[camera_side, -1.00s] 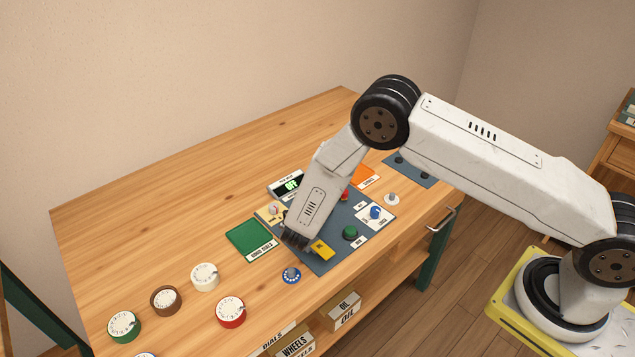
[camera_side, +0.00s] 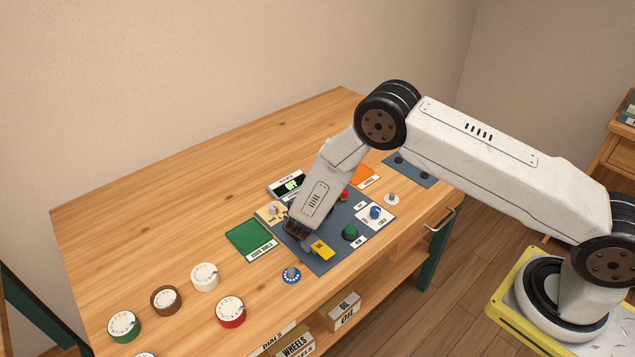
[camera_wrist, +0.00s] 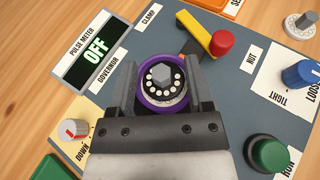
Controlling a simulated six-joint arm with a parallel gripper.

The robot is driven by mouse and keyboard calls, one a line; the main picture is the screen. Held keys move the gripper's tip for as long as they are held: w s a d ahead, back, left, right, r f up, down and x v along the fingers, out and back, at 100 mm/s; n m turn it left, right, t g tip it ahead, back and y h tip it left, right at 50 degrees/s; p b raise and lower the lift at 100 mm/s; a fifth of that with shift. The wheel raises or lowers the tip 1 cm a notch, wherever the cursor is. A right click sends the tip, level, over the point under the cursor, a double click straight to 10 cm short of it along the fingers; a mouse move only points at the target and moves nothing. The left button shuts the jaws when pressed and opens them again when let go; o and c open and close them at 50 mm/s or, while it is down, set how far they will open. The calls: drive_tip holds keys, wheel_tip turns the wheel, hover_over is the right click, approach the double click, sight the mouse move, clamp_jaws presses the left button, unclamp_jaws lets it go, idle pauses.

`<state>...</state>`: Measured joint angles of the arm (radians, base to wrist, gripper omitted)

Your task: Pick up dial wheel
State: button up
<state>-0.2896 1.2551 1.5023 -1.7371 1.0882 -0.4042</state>
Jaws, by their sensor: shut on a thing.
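A purple dial wheel (camera_wrist: 160,105) with a ring of white dots and a grey hexagonal hub is between my gripper's two dark fingers in the wrist view. My gripper (camera_wrist: 161,88) is shut on it, one finger on each side. In the side view my gripper (camera_side: 297,229) points down over the blue-grey panel mat (camera_side: 322,266), near its left side. The wheel is not clearly visible there, and I cannot tell how far it is above the mat.
A pulse meter reading OFF (camera_side: 288,184) stands behind the mat. Beside my gripper are a yellow piece (camera_side: 322,250), a green knob (camera_side: 350,232) and a blue knob (camera_side: 375,212). A green pad (camera_side: 250,236) and several dials lie to the left. The back of the table is clear.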

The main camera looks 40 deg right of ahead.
drive_tip(key=shift+s+d+f, duration=0.2)
drive_tip(key=shift+s+f, duration=0.1)
drive_tip(key=shift+f, duration=0.2)
clamp_jaws()
drive_tip(key=shift+a+r, duration=0.15)
drive_tip(key=shift+w+r, duration=0.1)
drive_tip(key=shift+r, duration=0.7)
drive_tip(key=s+r, duration=1.1)
drive_tip(key=s, duration=0.2)
drive_tip(key=shift+s+r, duration=0.3)
drive_tip(key=shift+s, duration=0.1)
